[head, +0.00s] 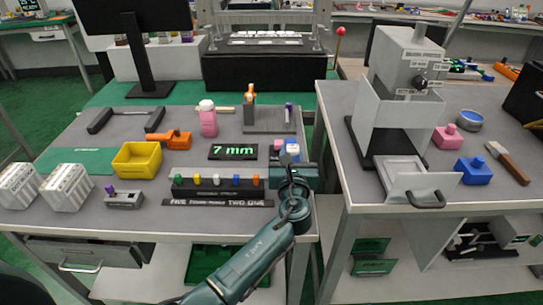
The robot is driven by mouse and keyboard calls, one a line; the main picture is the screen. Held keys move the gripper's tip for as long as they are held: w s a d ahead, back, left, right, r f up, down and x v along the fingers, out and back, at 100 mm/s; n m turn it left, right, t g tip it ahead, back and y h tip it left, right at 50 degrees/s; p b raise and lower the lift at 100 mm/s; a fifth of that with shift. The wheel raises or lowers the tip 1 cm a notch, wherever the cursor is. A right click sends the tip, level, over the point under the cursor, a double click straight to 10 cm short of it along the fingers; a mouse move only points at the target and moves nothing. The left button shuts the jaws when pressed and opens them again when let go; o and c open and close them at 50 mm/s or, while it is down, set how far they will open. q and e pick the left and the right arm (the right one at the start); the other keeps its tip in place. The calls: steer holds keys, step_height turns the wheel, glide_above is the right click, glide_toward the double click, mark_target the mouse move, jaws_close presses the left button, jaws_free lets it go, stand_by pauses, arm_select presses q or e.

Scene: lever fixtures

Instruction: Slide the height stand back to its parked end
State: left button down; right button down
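The height stand appears to be the grey base (270,122) with an upright post (250,96) topped in orange, at the back right of the left table. A black display (233,151) in front of it reads "7 mm" in green. My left arm reaches in from the bottom, and its gripper (291,158) is at the table's right edge, in front of the stand and apart from the post. Small blue, white and pink pieces (291,145) show by its tip. The fingers are too small and hidden to read. My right gripper is not in view.
A pink bottle (208,118), an orange tool (170,139) and a yellow bin (137,159) stand left of the display. A rack of coloured knobs (215,183) lies in front. A second table (345,180) with a grey machine (400,95) stands right, across a gap.

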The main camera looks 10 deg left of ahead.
arm_select(q)
steer(key=shift+d, duration=0.35)
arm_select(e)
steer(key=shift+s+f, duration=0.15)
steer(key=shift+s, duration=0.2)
arm_select(q)
steer(key=c, duration=1.6)
jaws_free()
steer(key=o, duration=0.4)
steer(key=shift+w+d, duration=0.1)
steer(key=shift+d, duration=0.05)
steer(key=shift+o, duration=0.2)
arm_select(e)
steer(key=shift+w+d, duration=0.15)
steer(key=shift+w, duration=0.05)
